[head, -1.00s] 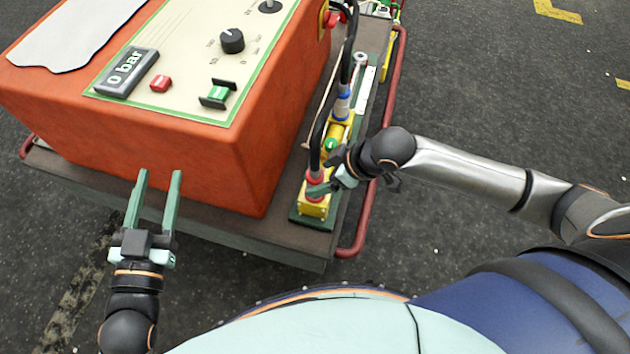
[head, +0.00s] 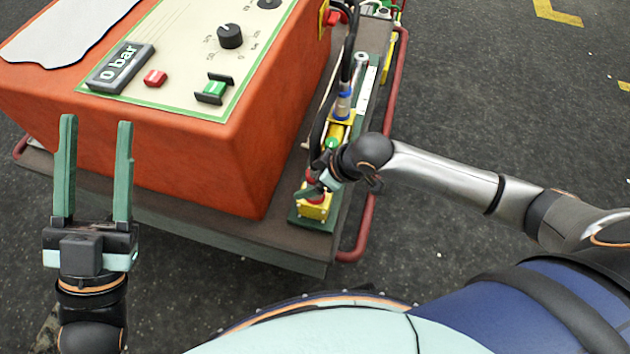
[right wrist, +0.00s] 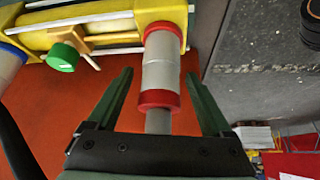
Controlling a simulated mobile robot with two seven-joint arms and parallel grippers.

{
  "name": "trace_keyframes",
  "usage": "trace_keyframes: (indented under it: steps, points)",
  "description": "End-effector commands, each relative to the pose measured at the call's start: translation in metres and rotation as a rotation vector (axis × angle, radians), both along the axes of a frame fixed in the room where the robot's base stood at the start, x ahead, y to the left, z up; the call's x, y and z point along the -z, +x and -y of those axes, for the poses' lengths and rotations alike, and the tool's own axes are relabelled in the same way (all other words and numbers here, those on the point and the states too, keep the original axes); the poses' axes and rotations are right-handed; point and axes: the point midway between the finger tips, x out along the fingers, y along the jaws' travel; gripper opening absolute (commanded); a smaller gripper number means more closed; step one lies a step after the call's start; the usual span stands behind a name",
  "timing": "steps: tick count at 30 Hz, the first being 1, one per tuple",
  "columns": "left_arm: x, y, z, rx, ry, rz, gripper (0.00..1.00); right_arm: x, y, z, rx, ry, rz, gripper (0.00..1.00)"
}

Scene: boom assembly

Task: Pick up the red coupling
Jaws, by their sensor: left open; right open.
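The red coupling (right wrist: 159,72) is a silver cylinder with a red ring at each end. In the right wrist view it lies lengthwise between the spread fingers of my right gripper (right wrist: 159,80), with a gap on both sides. Its far end meets a yellow block (right wrist: 114,30). In the head view my right gripper (head: 314,187) is at the small yellow block (head: 315,209) and hides most of the coupling. My left gripper (head: 96,122) is open and empty, in front of the orange box, far from the coupling.
The orange box (head: 200,165) with a control panel and a "0 bar" display stands on a cart (head: 240,240). A blue-ringed coupling (head: 343,103) and black hoses rise beside my right gripper. A red rail (head: 375,205) runs along the cart's right edge.

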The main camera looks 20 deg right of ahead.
Motion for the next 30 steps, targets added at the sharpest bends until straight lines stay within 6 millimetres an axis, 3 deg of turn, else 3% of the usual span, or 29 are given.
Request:
trace_keyframes:
  steps: [6,15,30]
  points:
    - [-0.021,-0.02,0.003,0.026,0.004,0.122,0.5,0.01,0.005,-0.004,0.0,0.0,0.002,0.84]
    - [-0.024,-0.022,0.003,0.029,0.004,0.139,0.5,0.011,0.005,-0.005,0.0,-0.001,0.001,0.84]
    - [-0.024,-0.022,0.003,0.029,0.002,0.136,0.5,0.011,0.005,-0.005,0.0,-0.001,0.001,0.28]
